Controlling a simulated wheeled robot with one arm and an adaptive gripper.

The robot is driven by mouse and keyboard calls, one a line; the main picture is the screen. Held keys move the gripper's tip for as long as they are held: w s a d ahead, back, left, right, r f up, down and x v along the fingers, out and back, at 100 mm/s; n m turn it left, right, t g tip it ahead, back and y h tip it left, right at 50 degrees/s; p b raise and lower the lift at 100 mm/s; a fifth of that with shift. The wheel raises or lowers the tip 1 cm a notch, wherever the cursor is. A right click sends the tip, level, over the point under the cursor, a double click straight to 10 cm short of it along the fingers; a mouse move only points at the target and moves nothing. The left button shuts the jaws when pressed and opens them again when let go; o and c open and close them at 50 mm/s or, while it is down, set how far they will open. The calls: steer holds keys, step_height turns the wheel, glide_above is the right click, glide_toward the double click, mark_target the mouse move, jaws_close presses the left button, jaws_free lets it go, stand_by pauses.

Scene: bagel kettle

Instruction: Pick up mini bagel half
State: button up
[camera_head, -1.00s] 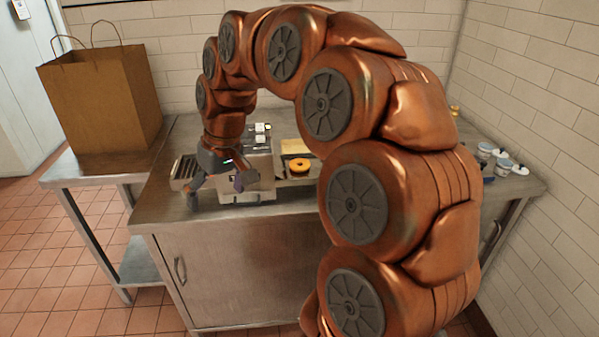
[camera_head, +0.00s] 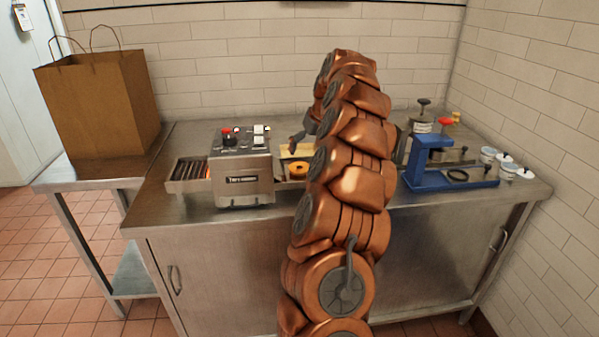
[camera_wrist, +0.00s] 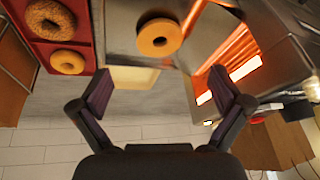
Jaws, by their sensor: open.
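In the wrist view a round tan-orange bagel half (camera_wrist: 160,37) with a small centre hole lies on a grey metal surface, between and beyond my fingertips. It also shows in the head view (camera_head: 299,168), just right of the toaster. My gripper (camera_wrist: 160,80) is open and empty, one dark finger on each side of the picture, apart from the bagel half. In the head view my arm hides most of the gripper; one dark finger (camera_head: 298,143) shows behind the bagel half, near a pale board (camera_head: 294,151).
A conveyor toaster (camera_head: 243,178) with glowing bars stands left of the bagel half. A blue press (camera_head: 425,180) and small jars stand right. A paper bag (camera_head: 100,105) stands on the left table.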

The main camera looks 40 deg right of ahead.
mark_target(301, 165)
steer(key=shift+p+x, duration=1.25)
steer(key=shift+x, duration=2.7)
steer(key=c, duration=1)
steer(key=shift+r, duration=0.1)
step_height(301, 165, up, 10)
steer(key=b, duration=0.2)
steer(key=shift+s, duration=0.1)
